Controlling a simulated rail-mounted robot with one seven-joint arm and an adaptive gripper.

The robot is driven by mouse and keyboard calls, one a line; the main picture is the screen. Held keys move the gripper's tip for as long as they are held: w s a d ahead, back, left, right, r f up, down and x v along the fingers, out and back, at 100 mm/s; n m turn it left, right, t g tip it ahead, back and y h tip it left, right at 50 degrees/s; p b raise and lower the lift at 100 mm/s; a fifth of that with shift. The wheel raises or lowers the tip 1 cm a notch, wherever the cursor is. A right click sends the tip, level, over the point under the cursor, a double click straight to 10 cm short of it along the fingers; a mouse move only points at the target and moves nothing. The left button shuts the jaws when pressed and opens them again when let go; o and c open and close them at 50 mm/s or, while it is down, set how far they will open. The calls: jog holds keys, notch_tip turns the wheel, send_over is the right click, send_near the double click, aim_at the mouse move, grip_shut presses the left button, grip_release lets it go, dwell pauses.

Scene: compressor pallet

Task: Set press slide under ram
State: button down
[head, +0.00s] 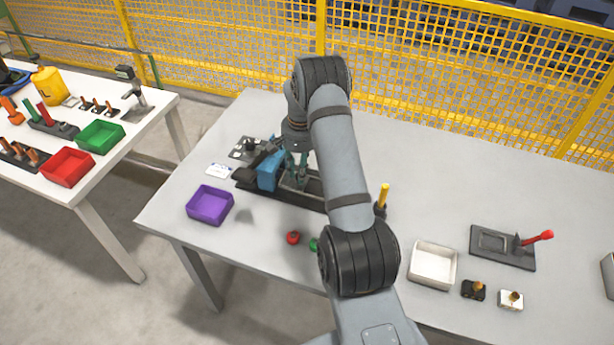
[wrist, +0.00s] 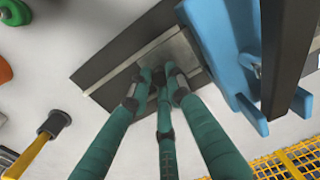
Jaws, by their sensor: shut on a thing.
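The press has a blue frame (head: 268,172) on a long dark base at the left of the table. In the wrist view the blue frame (wrist: 222,45) stands at the upper right, with a dark bar (wrist: 287,50) beyond it. The press slide (wrist: 180,52) looks like a grey plate lying across the dark base (wrist: 112,74), close beside the blue frame. My gripper (head: 297,182) is right of the blue frame. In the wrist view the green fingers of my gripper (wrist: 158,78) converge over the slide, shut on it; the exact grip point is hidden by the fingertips.
A purple bin (head: 210,205) sits in front of the press. A red button (head: 293,238) and a green one (head: 314,244) lie near the front edge. A yellow-handled tool (head: 383,198) stands right of my arm. A white tray (head: 434,264) and red-handled fixture (head: 503,248) are farther right.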

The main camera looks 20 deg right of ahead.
jog(key=shift+w+a+r, duration=0.15)
jog(key=shift+w, duration=0.1)
jog(key=c, duration=1.8)
grip_release()
jog(key=shift+a, duration=0.1)
jog(key=shift+o, duration=0.9)
jog(key=shift+s, duration=0.1)
notch_tip(320, 180, up, 12)
jog(key=shift+d, duration=0.3)
jog(key=shift+s, duration=0.1)
